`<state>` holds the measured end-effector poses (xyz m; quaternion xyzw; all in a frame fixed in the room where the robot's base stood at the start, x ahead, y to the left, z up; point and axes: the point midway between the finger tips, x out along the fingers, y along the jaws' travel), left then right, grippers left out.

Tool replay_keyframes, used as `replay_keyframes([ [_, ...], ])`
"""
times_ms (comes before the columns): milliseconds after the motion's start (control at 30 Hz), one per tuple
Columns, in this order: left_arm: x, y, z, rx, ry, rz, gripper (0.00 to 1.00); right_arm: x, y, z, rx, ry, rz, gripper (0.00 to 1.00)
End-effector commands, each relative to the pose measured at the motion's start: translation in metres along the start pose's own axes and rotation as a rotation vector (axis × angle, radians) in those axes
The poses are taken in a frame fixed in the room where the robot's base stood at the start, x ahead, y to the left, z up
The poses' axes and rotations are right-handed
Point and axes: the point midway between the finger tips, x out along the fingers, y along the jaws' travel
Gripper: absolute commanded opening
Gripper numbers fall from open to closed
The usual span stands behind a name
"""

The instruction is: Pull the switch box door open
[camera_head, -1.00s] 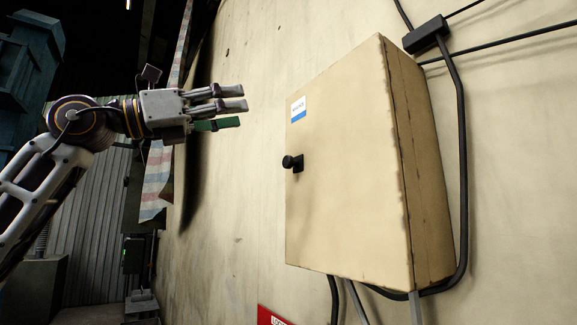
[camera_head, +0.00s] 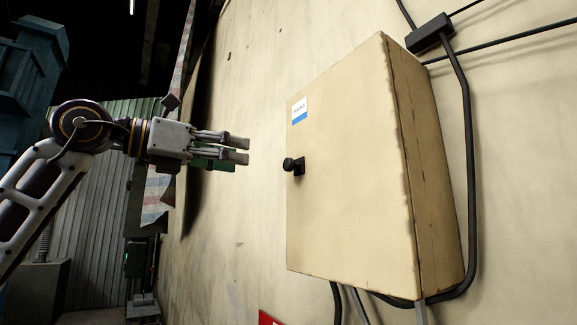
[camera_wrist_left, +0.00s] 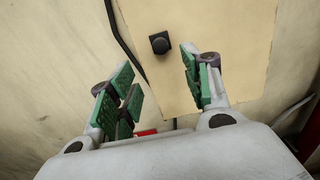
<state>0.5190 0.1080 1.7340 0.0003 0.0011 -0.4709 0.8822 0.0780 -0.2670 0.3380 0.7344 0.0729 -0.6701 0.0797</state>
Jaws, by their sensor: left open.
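The switch box (camera_head: 350,175) is a beige metal box on the wall, and its door is shut. A black knob (camera_head: 293,166) sticks out at the left edge of the door. My left gripper (camera_head: 240,150) is open and empty, to the left of the knob and apart from it, with its fingers pointing right. In the left wrist view the knob (camera_wrist_left: 159,43) shows beyond the open fingers, between the fingertips and nearer the right ones. The box door (camera_wrist_left: 210,40) fills the area behind it there. My right gripper is not in view.
Black cables and a small black junction piece (camera_head: 429,33) run along the right of the box. A red sign (camera_head: 274,318) is on the wall below. A striped sheet (camera_head: 160,195) hangs behind my left arm. The wall between gripper and box is clear.

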Motion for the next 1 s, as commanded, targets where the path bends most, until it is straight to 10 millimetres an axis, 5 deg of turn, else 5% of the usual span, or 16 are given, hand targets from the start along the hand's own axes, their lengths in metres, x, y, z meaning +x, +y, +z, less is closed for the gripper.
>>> replay_keyframes([
  [467, 0.006, 0.0, 0.001, -0.001, 0.0, -0.002, 0.49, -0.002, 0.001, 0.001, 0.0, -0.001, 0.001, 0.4],
  [1000, 0.067, -0.001, 0.002, -0.002, 0.0, -0.003, 0.49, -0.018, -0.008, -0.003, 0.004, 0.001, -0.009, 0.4],
])
